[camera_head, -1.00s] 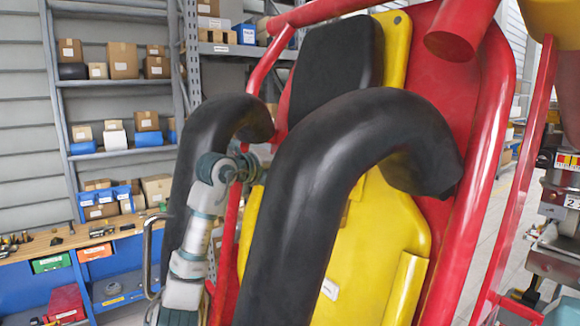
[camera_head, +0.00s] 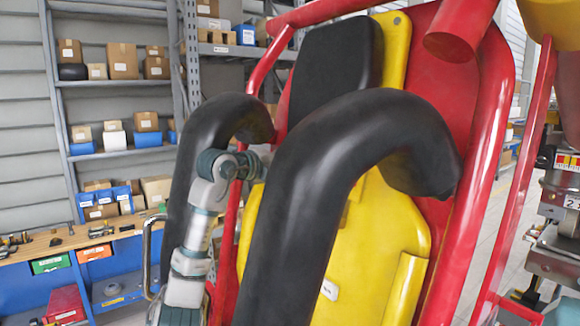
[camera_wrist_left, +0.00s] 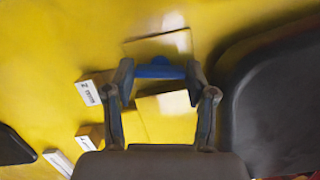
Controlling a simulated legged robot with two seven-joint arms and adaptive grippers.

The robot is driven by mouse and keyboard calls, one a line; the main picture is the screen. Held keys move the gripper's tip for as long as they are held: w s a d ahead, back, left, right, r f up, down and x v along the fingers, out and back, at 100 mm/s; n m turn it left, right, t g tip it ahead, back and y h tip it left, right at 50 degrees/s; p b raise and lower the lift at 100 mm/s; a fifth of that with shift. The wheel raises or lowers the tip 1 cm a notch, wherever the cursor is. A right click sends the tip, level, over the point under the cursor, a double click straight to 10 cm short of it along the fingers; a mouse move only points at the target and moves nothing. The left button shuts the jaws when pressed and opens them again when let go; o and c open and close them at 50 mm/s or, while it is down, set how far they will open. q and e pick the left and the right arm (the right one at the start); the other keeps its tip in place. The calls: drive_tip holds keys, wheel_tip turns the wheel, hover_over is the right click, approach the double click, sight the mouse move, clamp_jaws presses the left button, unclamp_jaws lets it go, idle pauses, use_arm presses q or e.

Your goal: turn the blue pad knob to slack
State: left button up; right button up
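The blue pad knob (camera_wrist_left: 160,69) shows in the left wrist view as a small blue bar in front of a yellow block on the yellow seat back. My left gripper (camera_wrist_left: 160,76) has its fingers apart, one on each side of the knob. I cannot tell whether the fingertips touch it. In the head view my left arm reaches behind the near black restraint tube, which hides the gripper's fingers and the knob. My right gripper is in neither view.
Yellow blocks with white labels (camera_wrist_left: 90,92) lie left of the knob. A black pad (camera_wrist_left: 270,100) is close on the right. In the head view two curved black restraint tubes (camera_head: 300,210) and a red frame (camera_head: 490,150) surround the yellow seat back (camera_head: 385,230).

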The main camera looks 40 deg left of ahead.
use_arm(q)
drive_tip(key=o, duration=0.3)
drive_tip(key=shift+s+a, duration=0.1)
drive_tip(key=shift+a, duration=0.05)
drive_tip(key=shift+s+a, duration=0.1)
drive_tip(key=shift+a, duration=0.15)
drive_tip(key=shift+w+d, duration=0.15)
drive_tip(key=shift+w, duration=0.05)
